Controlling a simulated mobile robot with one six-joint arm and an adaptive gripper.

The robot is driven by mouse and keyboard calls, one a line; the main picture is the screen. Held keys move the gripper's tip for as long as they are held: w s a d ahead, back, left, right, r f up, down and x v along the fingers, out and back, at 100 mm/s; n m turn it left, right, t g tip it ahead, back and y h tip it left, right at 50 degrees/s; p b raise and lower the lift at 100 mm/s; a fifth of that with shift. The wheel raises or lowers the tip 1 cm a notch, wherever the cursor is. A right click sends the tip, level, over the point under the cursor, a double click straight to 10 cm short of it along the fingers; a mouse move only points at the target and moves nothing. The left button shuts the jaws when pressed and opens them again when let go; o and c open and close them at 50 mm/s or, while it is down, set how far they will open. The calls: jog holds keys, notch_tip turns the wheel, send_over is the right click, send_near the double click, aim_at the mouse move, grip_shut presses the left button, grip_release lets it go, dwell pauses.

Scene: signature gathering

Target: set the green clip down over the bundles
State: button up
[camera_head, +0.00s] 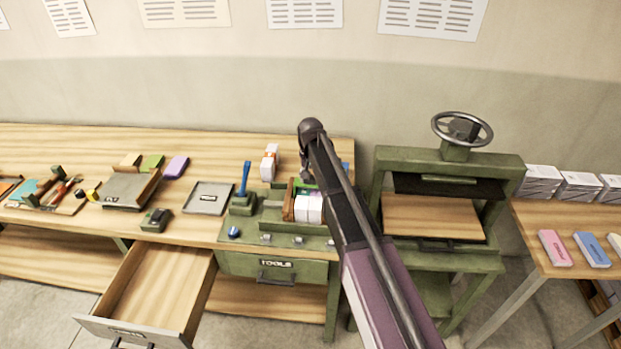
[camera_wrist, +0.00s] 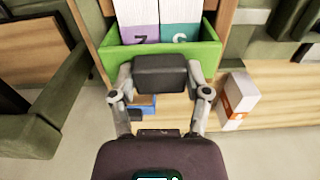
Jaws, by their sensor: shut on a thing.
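The green clip (camera_wrist: 205,52) is in the wrist view, a U-shaped green frame with a dark grey block (camera_wrist: 160,72) on its near side. My gripper (camera_wrist: 161,85) has one finger on each side of that block and is shut on it. Two bundles, one purple (camera_wrist: 138,33) and one teal (camera_wrist: 180,33), show between the clip's arms. Whether the clip rests on them or hovers just above, I cannot tell. In the head view a sliver of the green clip (camera_head: 305,182) shows behind the white bundles (camera_head: 308,206); my arm hides my gripper there.
Wooden side walls (camera_head: 288,205) flank the bundles. A white and orange bundle (camera_head: 269,162) stands on the bench behind; it also shows in the wrist view (camera_wrist: 238,95). A blue-handled tool (camera_head: 244,180) is left, a green press (camera_head: 448,160) right. An open drawer (camera_head: 155,295) juts forward.

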aim_at(310, 185)
jog(key=shift+f+b, duration=1.5)
jog(key=shift+f, duration=0.15)
jog(key=shift+f, duration=0.25)
jog(key=o, duration=1.2)
jog(key=shift+r, duration=0.15)
